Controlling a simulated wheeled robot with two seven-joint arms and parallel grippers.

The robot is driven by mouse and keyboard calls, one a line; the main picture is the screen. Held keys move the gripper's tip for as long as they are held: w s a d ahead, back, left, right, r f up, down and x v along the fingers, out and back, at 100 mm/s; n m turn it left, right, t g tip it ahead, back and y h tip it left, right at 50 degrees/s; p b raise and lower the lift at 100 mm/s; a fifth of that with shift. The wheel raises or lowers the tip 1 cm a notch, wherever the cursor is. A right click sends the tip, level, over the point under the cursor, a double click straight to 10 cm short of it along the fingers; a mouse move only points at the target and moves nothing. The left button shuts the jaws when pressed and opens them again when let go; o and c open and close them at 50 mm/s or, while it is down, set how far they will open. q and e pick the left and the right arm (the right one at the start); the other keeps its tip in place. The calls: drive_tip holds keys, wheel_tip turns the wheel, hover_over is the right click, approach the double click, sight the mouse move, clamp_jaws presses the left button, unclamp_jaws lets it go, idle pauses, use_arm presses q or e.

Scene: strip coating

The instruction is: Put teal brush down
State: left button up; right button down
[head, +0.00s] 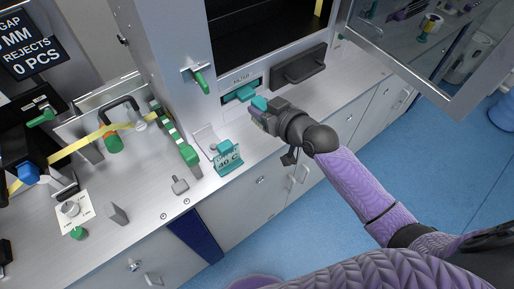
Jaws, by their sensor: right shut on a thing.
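My right gripper (259,114) reaches in from the right over the metal counter, in front of the filter slot. It is shut on the teal brush (259,103). Only a small teal part shows at the jaws; the rest is hidden by the gripper. The brush is close to the teal filter handle (242,94), and I cannot tell whether they touch. My left gripper is not in view.
A teal-topped holder marked 40 C (228,158) stands at the counter's front edge. A green-handled part (188,153) stands left of it. A dark handle (299,66) is on the cabinet front. An open glass door (439,45) hangs at right.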

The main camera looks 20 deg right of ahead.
drive_tip(key=shift+w+a+f+b, duration=0.2)
drive_tip(key=shift+w+a+f, duration=0.05)
drive_tip(key=shift+f, duration=0.35)
drive_tip(key=shift+w+a+f+b, duration=0.15)
drive_tip(key=shift+w+a+f, duration=0.1)
drive_tip(key=shift+f, duration=0.35)
wheel_tip(320, 180, down, 9)
drive_tip(key=b, duration=0.5)
drive_tip(key=shift+f, duration=0.2)
drive_tip(key=shift+r, duration=0.2)
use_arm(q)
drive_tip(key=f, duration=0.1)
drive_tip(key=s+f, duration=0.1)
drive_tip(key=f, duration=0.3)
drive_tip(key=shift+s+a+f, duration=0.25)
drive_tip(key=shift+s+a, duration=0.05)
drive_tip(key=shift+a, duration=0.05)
use_arm(e)
drive_tip(key=shift+f, duration=0.1)
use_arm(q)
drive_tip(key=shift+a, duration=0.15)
use_arm(e)
drive_tip(key=shift+c, duration=1.6)
unclamp_jaws()
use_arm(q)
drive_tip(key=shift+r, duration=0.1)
